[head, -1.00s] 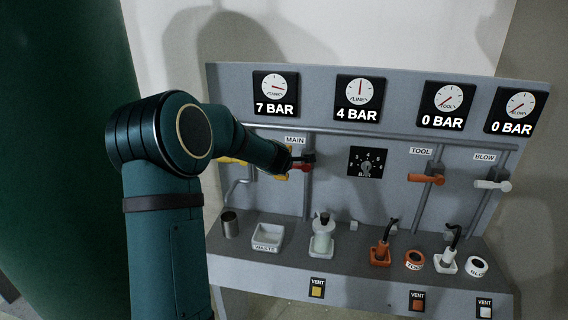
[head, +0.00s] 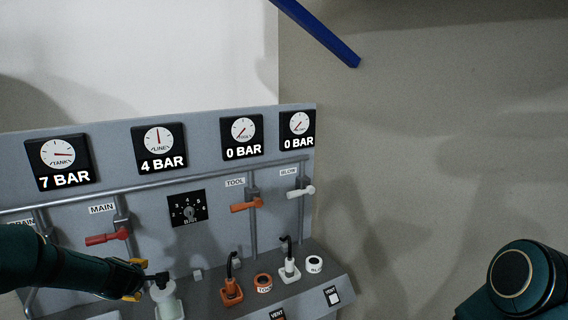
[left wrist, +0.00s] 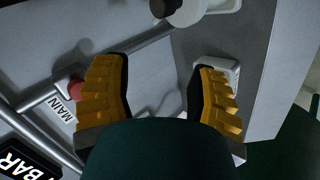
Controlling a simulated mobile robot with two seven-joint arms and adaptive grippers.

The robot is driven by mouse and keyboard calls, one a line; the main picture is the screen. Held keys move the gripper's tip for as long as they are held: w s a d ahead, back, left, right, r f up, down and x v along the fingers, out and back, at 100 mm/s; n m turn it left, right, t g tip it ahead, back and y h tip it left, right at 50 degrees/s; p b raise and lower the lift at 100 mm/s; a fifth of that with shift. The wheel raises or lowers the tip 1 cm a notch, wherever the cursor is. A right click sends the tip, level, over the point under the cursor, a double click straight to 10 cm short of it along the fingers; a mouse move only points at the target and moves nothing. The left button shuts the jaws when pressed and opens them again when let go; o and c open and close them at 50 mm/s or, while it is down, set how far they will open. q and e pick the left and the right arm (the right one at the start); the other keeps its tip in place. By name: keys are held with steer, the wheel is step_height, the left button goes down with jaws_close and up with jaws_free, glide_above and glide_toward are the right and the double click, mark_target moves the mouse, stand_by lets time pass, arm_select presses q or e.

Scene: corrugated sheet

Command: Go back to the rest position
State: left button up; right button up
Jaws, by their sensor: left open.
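My left gripper (head: 140,280) is in the head view at the lower left, in front of the grey panel (head: 215,282), below the red MAIN lever (head: 106,238) and apart from it. In the left wrist view its yellow-ribbed fingers (left wrist: 157,68) are spread, with nothing between them. The white bottle (head: 169,301) with a dark top stands just beyond the fingertips; whether they touch it is unclear. The red lever also shows at the left edge of the wrist view (left wrist: 76,91). A teal part of my right arm is at the lower right; its gripper is out of view.
The panel carries gauges, a dial (head: 188,208), an orange TOOL lever (head: 246,204) and a white BLOW lever (head: 301,191). Orange (head: 231,290) and white (head: 290,270) plugs stand on its ledge. A blue bar (head: 318,34) is at the top. Right of the panel is bare wall.

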arm_select(q)
steer(key=s+d+f+m+g+h+b, duration=0.15)
steer(key=s+d+f+m, duration=0.35)
steer(key=d+f, duration=0.5)
steer(key=s+d+f+m+g+h+b, duration=0.1)
steer(key=s+d+f+m+h+b, duration=0.25)
steer(key=d+f, duration=0.7)
steer(key=s+d+f+m+g+h, duration=0.1)
steer(key=s+d+f+m+g, duration=0.1)
steer(key=s+d+f+m, duration=0.2)
steer(key=s+d+f+m+g+h+b, duration=0.1)
steer(key=s+d+f+m, duration=0.3)
steer(key=s+d, duration=0.5)
steer(key=shift+s+m+g+h, duration=0.3)
steer(key=shift+s+m+g, duration=0.15)
steer(key=shift+s, duration=0.7)
steer(key=shift+c, duration=1)
steer(key=shift+a, duration=0.15)
arm_select(e)
step_height(320, 180, down, 7)
steer(key=shift+s+a+f, duration=0.15)
steer(key=shift+a+f, duration=0.05)
steer(key=shift+a, duration=0.1)
